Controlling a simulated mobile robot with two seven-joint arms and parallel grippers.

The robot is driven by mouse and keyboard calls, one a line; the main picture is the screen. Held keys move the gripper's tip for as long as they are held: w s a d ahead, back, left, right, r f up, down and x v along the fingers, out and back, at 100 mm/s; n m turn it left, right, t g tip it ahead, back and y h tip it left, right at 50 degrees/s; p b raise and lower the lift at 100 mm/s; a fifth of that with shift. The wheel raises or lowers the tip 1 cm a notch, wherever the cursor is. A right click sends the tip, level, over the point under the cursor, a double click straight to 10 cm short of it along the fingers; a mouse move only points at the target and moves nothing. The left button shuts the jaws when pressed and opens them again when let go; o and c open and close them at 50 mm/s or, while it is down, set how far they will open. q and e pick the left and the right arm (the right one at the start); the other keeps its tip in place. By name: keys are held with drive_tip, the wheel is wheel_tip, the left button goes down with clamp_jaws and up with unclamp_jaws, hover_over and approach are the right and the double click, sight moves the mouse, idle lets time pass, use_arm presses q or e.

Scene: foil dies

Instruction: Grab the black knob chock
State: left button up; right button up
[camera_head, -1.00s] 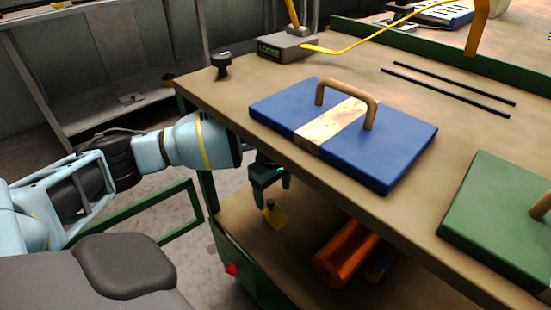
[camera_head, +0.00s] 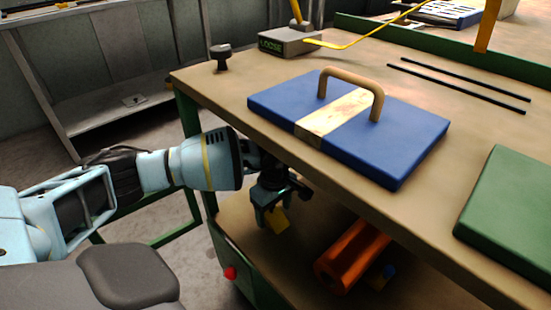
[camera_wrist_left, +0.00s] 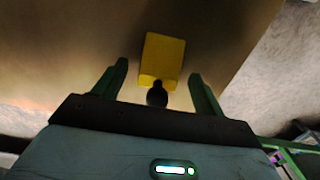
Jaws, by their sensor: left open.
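The chock is a yellow block (camera_head: 279,217) with a black knob, on the lower shelf of the bench. In the left wrist view its yellow body (camera_wrist_left: 164,55) lies ahead and its black knob (camera_wrist_left: 157,95) points towards my palm. My left gripper (camera_head: 270,214) is open and empty under the table edge. In the left wrist view its two fingers (camera_wrist_left: 159,72) stand on either side of the knob, with gaps on both sides. In the head view the gripper hides the knob and part of the block. My right gripper is not in view.
The tabletop edge (camera_head: 300,168) overhangs the lower shelf (camera_head: 285,246). An orange hexagonal piece (camera_head: 350,258) lies to the right of the chock, with a small blue thing beside it. A blue plate with a handle (camera_head: 400,150) and a dark knob (camera_head: 221,58) stand on top.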

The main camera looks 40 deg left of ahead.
use_arm(q)
drive_tip(key=shift+f, duration=0.3)
drive_tip(key=shift+r, duration=0.1)
drive_tip(key=shift+c, duration=1)
drive_tip(key=c, duration=0.9)
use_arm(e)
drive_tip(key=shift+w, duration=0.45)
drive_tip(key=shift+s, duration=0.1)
